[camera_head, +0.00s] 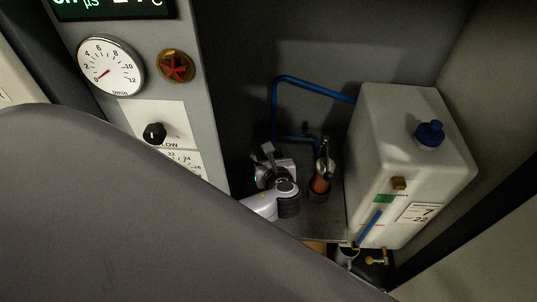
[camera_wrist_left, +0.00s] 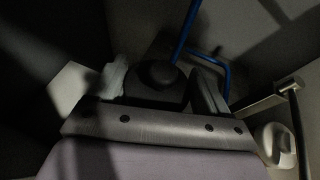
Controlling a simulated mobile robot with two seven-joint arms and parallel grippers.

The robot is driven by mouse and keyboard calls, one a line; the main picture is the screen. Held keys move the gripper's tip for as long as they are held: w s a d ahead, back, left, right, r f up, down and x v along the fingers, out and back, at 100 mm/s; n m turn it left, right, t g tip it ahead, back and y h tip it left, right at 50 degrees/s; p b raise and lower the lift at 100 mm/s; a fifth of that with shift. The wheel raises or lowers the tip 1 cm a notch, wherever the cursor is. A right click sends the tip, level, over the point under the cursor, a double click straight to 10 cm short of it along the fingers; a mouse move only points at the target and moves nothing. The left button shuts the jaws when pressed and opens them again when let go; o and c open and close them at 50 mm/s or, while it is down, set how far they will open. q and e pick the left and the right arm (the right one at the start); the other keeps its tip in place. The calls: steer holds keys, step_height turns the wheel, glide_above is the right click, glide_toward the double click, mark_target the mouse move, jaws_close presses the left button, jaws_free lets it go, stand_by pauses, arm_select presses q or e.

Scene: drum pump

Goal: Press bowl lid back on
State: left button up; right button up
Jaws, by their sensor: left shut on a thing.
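My left gripper (camera_head: 268,158) is beside the blue pipe on the grey shelf, left of the upright fitting. In the left wrist view, its fingers (camera_wrist_left: 162,88) are on both sides of a dark, round-topped piece, which looks like the bowl lid (camera_wrist_left: 158,74). The gripper is shut on it. In the head view the lid is mostly hidden by the gripper and wrist. The bowl itself cannot be made out, so I cannot tell whether the lid touches it. My right gripper is in neither view.
A white tank (camera_head: 400,150) with a blue cap (camera_head: 430,133) stands to the right. A metal fitting with an orange-brown part (camera_head: 321,184) stands close by on the right. A blue pipe (camera_head: 275,105) rises behind. A gauge panel (camera_head: 180,110) is on the left.

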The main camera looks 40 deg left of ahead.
arm_select(q)
steer(key=o, duration=1.1)
steer(key=shift+d, duration=0.1)
steer(key=shift+s+d+p, duration=2.15)
steer(key=shift+s+d, duration=1.05)
steer(key=shift+d, duration=0.05)
